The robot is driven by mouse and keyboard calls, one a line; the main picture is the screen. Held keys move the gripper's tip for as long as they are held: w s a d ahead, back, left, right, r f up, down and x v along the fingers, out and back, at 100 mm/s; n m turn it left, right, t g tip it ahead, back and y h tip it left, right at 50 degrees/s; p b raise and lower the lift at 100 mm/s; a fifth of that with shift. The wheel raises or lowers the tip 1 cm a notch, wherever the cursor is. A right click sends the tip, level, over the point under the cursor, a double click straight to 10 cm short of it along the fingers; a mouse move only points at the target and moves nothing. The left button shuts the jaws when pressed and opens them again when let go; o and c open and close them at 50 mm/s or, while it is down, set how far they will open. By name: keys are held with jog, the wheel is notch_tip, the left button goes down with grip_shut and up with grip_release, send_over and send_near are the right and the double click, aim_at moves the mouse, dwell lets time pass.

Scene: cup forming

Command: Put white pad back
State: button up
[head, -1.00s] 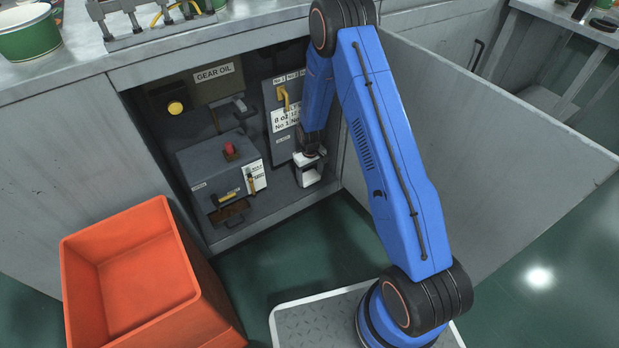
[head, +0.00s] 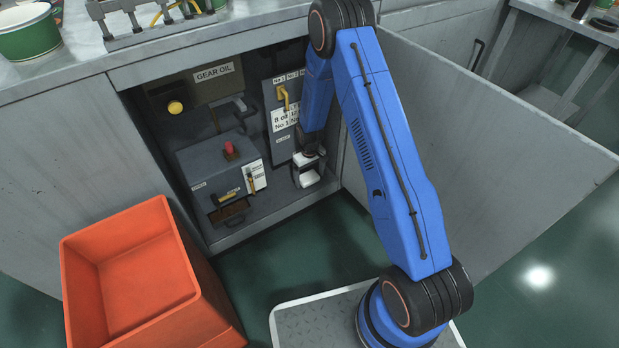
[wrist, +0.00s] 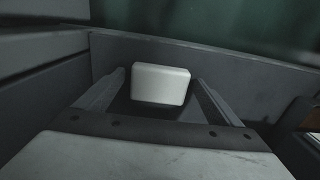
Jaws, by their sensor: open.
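The white pad (wrist: 160,84) is a small, pale block with rounded corners. In the wrist view it sits between the two finger ends, with dark gaps on both sides. My gripper (wrist: 160,79) is open around it, and I see no finger touching it. In the head view my gripper (head: 308,176) is low inside the open cabinet, near the right end of its floor. There I cannot tell the pad apart from the white parts of the gripper. What lies under the pad is too dark to make out.
Left of my gripper stands a grey box (head: 212,172) with a red knob (head: 229,149). A panel with a yellow handle (head: 283,97) is behind. The open cabinet door (head: 480,130) is at the right. An orange bin (head: 140,275) stands on the floor at front left.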

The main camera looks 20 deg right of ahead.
notch_tip(320, 180, up, 12)
notch_tip(320, 180, up, 16)
jog(key=r+t, duration=0.1)
send_over(310, 178)
jog(key=s+d, duration=0.2)
jog(key=s, duration=0.3)
jog(key=s+d+r+m+t, duration=0.1)
jog(key=s+d+r+m, duration=0.1)
jog(key=s+r, duration=0.9)
jog(key=s+d+r+t, duration=0.1)
jog(key=s+r, duration=0.3)
jog(key=s, duration=0.5)
jog(key=s+d+r+m+t, duration=0.1)
jog(key=s+r, duration=0.3)
jog(key=s, duration=0.5)
jog(key=s+d+r, duration=0.1)
jog(key=s+r, duration=0.4)
jog(key=s, duration=0.4)
jog(key=shift+m+t, duration=0.3)
jog(key=shift+t, duration=0.1)
jog(key=shift+r, duration=0.1)
